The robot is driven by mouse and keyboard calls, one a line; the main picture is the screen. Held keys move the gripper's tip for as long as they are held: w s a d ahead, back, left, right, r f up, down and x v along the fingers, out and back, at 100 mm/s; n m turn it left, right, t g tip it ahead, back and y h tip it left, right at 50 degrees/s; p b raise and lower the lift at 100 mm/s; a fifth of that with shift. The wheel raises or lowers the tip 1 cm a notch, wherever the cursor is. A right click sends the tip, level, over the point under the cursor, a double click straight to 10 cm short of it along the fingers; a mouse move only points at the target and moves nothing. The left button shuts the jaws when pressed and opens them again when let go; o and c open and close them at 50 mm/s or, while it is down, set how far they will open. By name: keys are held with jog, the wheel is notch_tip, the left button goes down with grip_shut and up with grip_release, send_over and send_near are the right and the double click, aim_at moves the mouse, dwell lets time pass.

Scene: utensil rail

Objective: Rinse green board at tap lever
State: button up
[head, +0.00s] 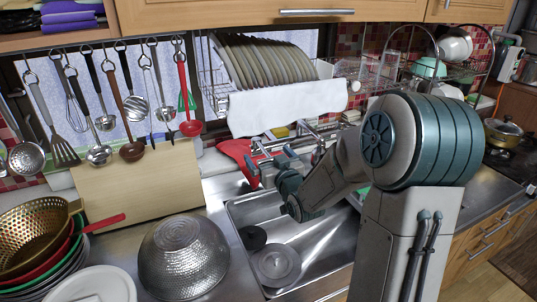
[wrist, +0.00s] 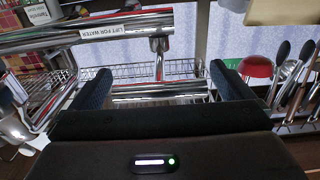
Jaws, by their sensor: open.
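My gripper (head: 266,168) is over the back left of the sink, close to the tap, with its jaws open and empty. In the wrist view my gripper (wrist: 162,86) has its two dark fingers apart, with chrome tap parts showing beyond and between them. The tap lever (wrist: 130,32) is a chrome bar with a label reading "LIFT FOR WATER". In the head view the chrome tap (head: 300,138) stands behind the sink, partly hidden by my gripper and arm. A green edge (head: 358,195) shows at the sink's right, mostly behind my arm; I cannot tell whether it is the green board.
The steel sink (head: 236,212) holds a grey round lid-like piece (head: 277,265). An upturned metal bowl (head: 183,255) stands left of it. A red item (head: 238,152) lies by the tap. A plate rack with a white towel (head: 285,105) is behind. Utensils hang at the left.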

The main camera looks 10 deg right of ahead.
jog(key=shift+w+a, duration=0.1)
jog(key=shift+w, duration=0.15)
jog(key=c, duration=1.2)
jog(key=shift+o, duration=0.2)
jog(key=shift+r+b, duration=0.55)
jog(key=shift+r, duration=0.05)
jog(key=o, duration=1.2)
jog(key=shift+c, duration=0.2)
